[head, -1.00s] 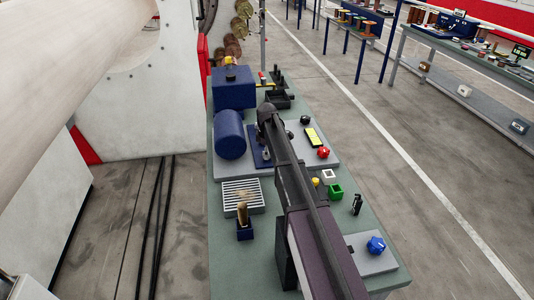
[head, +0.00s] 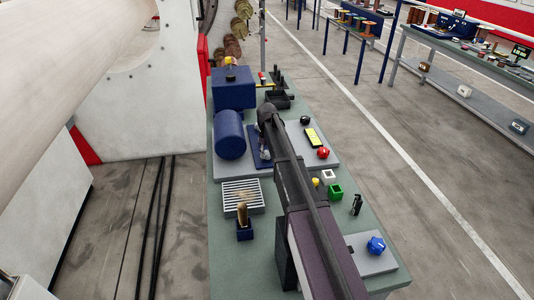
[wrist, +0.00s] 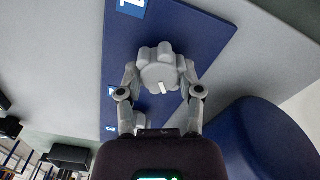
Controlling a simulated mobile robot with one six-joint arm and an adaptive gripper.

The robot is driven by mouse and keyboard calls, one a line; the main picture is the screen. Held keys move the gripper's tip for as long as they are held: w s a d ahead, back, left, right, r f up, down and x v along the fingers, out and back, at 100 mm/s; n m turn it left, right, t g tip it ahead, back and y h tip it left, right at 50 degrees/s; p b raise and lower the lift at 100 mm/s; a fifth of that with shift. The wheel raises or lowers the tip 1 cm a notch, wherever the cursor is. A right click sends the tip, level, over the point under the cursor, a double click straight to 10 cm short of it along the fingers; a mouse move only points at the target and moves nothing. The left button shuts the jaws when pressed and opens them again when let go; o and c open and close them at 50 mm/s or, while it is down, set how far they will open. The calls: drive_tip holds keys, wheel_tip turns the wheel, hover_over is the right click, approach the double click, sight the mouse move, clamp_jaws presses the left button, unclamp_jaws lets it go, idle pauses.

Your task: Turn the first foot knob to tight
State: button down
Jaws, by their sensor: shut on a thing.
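In the wrist view a grey lobed foot knob (wrist: 160,76) with a white mark on its face stands on a blue plate (wrist: 190,35). The plate bears the labels 1, 2 and 3, and this knob is the one nearest the 1 label (wrist: 131,5). My gripper (wrist: 158,70) is shut on it, one finger at each side. A second grey knob (wrist: 138,115) shows partly below it, near my gripper's body. In the head view the blue plate (head: 260,161) is largely covered by my arm.
A blue cylinder (head: 230,134) lies close to the plate, with a blue block (head: 233,88) behind. A red knob (head: 323,152), a black knob (head: 305,120) and a yellow display (head: 313,137) sit to the right. A slatted grille (head: 243,195) is in front.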

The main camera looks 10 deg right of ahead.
drive_tip(key=m, duration=0.5)
drive_tip(key=shift+s+d+m, duration=0.1)
drive_tip(key=shift+m, duration=0.2)
drive_tip(key=m, duration=0.5)
drive_tip(key=shift+m, duration=0.4)
drive_tip(key=shift+c, duration=1.3)
unclamp_jaws()
drive_tip(key=shift+n, duration=0.4)
